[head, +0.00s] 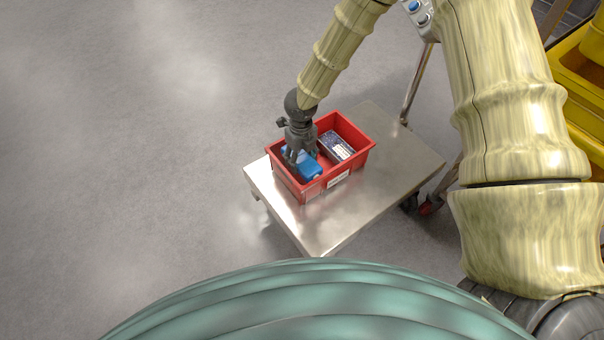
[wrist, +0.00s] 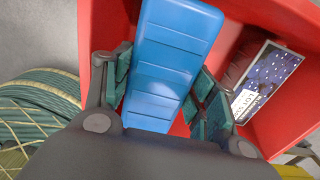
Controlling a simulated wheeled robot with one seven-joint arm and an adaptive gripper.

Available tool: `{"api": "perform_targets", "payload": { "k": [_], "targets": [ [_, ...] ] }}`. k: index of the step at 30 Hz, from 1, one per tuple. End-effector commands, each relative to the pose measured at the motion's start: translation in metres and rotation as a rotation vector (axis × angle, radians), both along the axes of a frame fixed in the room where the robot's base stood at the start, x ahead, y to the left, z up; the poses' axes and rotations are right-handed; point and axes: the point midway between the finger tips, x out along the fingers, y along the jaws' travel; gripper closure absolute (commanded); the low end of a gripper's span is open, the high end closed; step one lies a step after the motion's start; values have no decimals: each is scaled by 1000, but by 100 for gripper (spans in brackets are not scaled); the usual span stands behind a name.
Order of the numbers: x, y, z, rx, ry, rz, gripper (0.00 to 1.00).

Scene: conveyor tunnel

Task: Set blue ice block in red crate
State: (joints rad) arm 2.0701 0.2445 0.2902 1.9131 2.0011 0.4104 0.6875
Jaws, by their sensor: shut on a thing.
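The blue ice block (head: 306,166) is inside the red crate (head: 356,133), in its left part. In the wrist view the blue ice block (wrist: 165,60) lies lengthwise between the two finger pads. My gripper (head: 298,158) reaches down into the crate and is shut on the block. The finger pads (wrist: 160,95) sit along the block's two long sides. The red crate also shows around the block in the wrist view (wrist: 98,28). I cannot tell whether the block touches the crate floor.
A dark speckled box with a white label (head: 336,146) lies in the crate's right part. The crate stands on a steel cart top (head: 395,160). Yellow bins (head: 575,75) are at the far right. The floor at left is clear.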

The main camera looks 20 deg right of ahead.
Motion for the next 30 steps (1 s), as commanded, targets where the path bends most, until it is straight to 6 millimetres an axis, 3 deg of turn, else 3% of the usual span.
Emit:
{"api": "perform_targets", "payload": {
  "k": [3, 11, 20, 30],
  "targets": [
    [0, 1, -19, 0, 1, 2, 86],
    [0, 0, -32, 0, 0, 1, 86],
    [-1, 0, -70, 0, 1, 2, 86],
    [0, 0, -73, 1, -1, 1, 86]
  ]
}}
